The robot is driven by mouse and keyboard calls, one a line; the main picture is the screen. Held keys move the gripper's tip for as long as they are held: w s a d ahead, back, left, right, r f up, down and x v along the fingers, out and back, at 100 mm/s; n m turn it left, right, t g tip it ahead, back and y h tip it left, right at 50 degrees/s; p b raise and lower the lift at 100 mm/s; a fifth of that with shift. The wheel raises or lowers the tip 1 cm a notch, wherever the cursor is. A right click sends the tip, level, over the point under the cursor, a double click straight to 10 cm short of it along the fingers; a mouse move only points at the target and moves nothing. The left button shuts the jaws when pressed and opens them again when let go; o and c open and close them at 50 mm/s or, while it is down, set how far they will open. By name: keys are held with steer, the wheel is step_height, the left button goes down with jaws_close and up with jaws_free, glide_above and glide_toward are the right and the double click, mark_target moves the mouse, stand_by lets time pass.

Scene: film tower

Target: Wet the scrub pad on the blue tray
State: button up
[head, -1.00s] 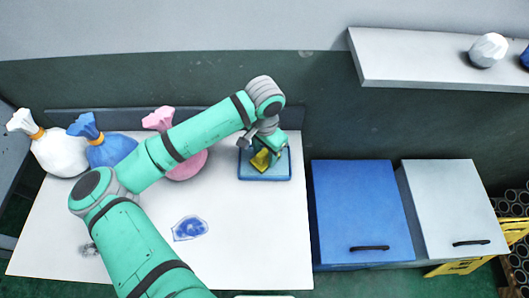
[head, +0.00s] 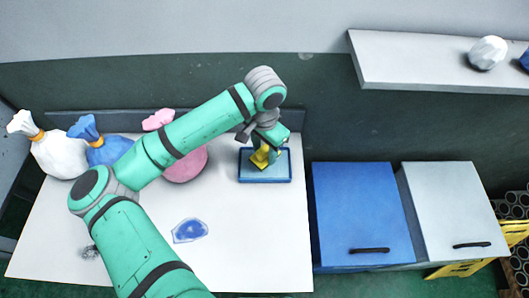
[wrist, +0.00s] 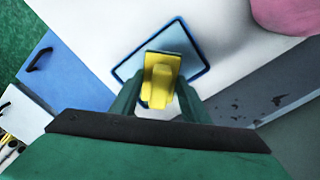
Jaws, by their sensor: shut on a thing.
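The yellow scrub pad (head: 261,158) is held in my gripper (head: 267,147) over the blue tray (head: 265,180). The tray is shallow, with a dark blue rim and a pale blue inside, at the back right of the white table. In the wrist view the pad (wrist: 161,78) sits between my two green fingers (wrist: 160,102), with the tray (wrist: 203,50) behind it. The pad overlaps the tray's inside; I cannot tell whether it touches the bottom.
White (head: 60,152), blue (head: 110,150) and pink (head: 187,166) tied bags stand along the table's back left. Blue (head: 360,215) and grey (head: 450,210) lidded bins stand right of the table. A shelf (head: 430,65) hangs above them.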

mark_target(264, 148)
steer(key=shift+r, duration=1.85)
